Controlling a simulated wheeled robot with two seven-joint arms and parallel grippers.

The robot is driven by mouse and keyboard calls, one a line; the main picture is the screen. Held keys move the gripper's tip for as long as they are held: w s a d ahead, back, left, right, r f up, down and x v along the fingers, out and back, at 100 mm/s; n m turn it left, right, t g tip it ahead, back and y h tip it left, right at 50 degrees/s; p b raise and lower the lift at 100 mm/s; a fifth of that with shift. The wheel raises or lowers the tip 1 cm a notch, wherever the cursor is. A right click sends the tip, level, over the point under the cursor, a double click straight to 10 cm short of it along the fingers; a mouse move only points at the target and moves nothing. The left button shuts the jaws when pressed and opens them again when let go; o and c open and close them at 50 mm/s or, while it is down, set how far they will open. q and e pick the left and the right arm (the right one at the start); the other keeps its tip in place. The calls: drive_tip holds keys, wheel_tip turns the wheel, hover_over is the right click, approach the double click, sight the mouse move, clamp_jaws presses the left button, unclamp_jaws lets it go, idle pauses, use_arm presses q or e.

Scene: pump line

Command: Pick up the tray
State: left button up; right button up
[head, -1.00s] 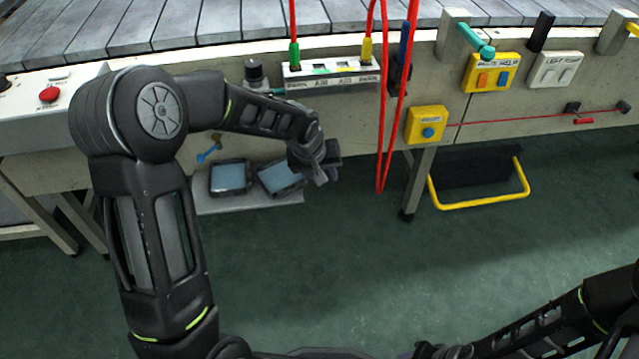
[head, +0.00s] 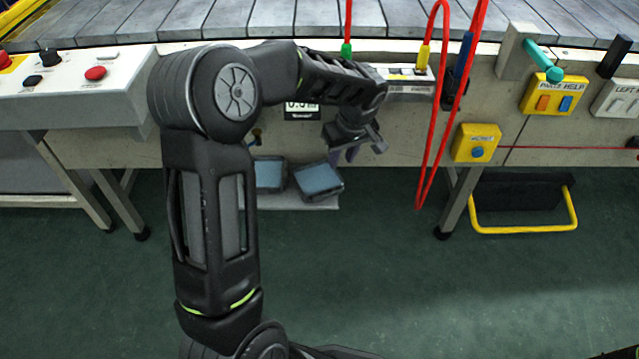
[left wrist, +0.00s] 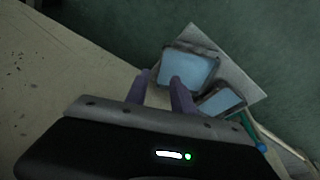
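A thin grey plate (head: 290,203), perhaps the tray, lies low under the conveyor bench. It also shows in the left wrist view (left wrist: 237,74). Two dark shallow boxes with blue-grey tops sit on it, a left one (head: 269,174) and a right one (head: 319,180). My left gripper (head: 345,154) is above and slightly right of the right box, in front of the bench face. In the left wrist view its two purple fingers (left wrist: 160,78) stand apart with nothing visible between them, apart from the boxes. My right gripper is out of view.
Red cables (head: 433,120) hang right of my left gripper. A yellow button box (head: 476,142) and a bench leg (head: 457,200) stand farther right. A dark block with a yellow bar (head: 522,229) is under the bench. The green floor in front is clear.

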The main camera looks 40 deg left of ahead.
sight(338, 173)
use_arm(q)
drive_tip(key=shift+w+a+f, duration=0.1)
drive_tip(key=shift+a+f, duration=0.05)
drive_tip(key=shift+f, duration=0.55)
drive_tip(key=b+x, duration=0.2)
drive_tip(key=x, duration=0.2)
drive_tip(key=shift+f, duration=0.25)
drive_tip(key=shift+f+b, duration=0.3)
drive_tip(key=shift+f, duration=0.15)
clamp_jaws()
idle(1.0)
